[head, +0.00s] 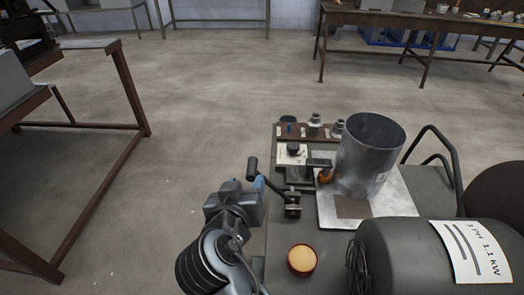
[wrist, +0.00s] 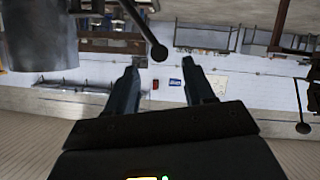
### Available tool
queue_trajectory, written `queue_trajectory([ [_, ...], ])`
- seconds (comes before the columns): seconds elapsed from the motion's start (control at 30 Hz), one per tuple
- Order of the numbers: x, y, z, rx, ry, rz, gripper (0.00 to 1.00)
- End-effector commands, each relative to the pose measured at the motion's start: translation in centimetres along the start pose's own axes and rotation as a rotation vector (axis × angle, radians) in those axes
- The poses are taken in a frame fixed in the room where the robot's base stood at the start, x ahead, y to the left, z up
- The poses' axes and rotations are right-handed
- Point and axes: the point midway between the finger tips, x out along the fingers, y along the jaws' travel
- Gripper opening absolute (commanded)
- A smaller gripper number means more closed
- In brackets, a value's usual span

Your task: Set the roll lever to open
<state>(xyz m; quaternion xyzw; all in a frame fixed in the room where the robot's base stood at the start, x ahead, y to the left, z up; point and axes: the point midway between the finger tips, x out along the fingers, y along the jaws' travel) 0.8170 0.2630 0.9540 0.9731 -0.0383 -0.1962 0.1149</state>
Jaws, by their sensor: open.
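A dark crank-like lever (head: 270,186), probably the roll lever, is fixed to a small block at the left side of the machine in the head view. Its thick handle end stands up at the left. My gripper (head: 259,182) is beside this lever, its blue-grey fingers close to the handle; contact cannot be told. In the wrist view, my gripper (wrist: 165,88) is open with nothing between its fingers. A dark rod with a ball end (wrist: 159,52) shows beyond the fingertips. Which lever it belongs to is unclear.
A metal cylinder (head: 370,152) stands on a pale plate (head: 395,203), with an orange knob (head: 325,176) beside it. A black knob (head: 293,148) sits behind the lever. A grey motor (head: 400,255) and round yellow-topped button (head: 302,259) are in front.

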Motion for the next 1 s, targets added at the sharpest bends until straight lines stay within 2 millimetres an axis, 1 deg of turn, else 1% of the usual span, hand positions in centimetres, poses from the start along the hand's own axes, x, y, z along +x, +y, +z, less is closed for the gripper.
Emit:
queue_trajectory([
  [0.07, 0.2, -0.1, -0.3, 0.002, -0.001, 0.003, 0.53],
  [0.17, 1.2, -0.1, -0.3, 0.002, -0.002, 0.005, 0.53],
  [0.4, 4.9, 0.0, -0.3, 0.002, -0.002, 0.005, 0.53],
  [0.6, 7.1, 0.0, -0.3, 0.002, -0.001, 0.004, 0.53],
  [0.77, 7.8, -0.1, -0.2, 0.003, 0.0, 0.003, 0.53],
  [0.97, 7.8, -0.1, -0.2, 0.002, 0.0, 0.003, 0.53],
  [1.0, 7.8, -0.1, -0.2, 0.002, 0.0, 0.003, 0.51],
])
